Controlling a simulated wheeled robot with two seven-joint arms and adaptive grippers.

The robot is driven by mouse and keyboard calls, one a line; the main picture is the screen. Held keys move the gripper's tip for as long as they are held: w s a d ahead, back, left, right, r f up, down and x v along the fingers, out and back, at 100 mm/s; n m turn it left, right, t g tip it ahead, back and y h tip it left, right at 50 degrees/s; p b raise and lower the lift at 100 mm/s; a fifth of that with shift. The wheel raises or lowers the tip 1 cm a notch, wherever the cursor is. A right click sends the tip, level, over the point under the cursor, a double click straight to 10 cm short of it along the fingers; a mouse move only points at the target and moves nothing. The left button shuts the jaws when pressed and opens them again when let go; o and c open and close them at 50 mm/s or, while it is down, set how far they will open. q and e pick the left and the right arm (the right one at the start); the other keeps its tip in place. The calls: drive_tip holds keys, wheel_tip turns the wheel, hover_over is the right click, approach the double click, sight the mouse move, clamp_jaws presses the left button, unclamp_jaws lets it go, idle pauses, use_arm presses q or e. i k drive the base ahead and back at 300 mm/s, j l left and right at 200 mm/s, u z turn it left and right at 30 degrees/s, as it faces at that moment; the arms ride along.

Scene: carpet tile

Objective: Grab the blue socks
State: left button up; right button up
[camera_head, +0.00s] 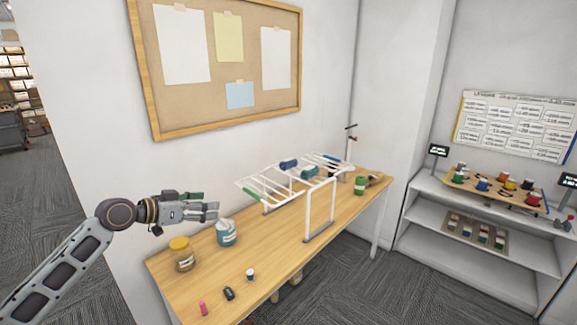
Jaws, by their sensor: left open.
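A white drying rack (319,207) stands on the wooden table. A small dark blue rolled bundle (289,165), which looks like the blue socks, lies on its bars. A teal bundle (309,172) lies just right of it, and another dark bluish item (334,163) lies farther right; I cannot tell exactly what they are. My left gripper (212,211) is open and empty, pointing right above the table's left part. It is apart from the rack and left of the bundles. My right gripper is out of view.
On the table (262,250) stand a yellow-lidded jar (182,254) and a blue container (226,233) close below my left gripper. Small items lie along the front edge. A green container (360,185) stands beyond the rack. White shelves (470,228) stand at right.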

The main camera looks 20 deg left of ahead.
sight(288, 163)
drive_tip(key=i, duration=1.5)
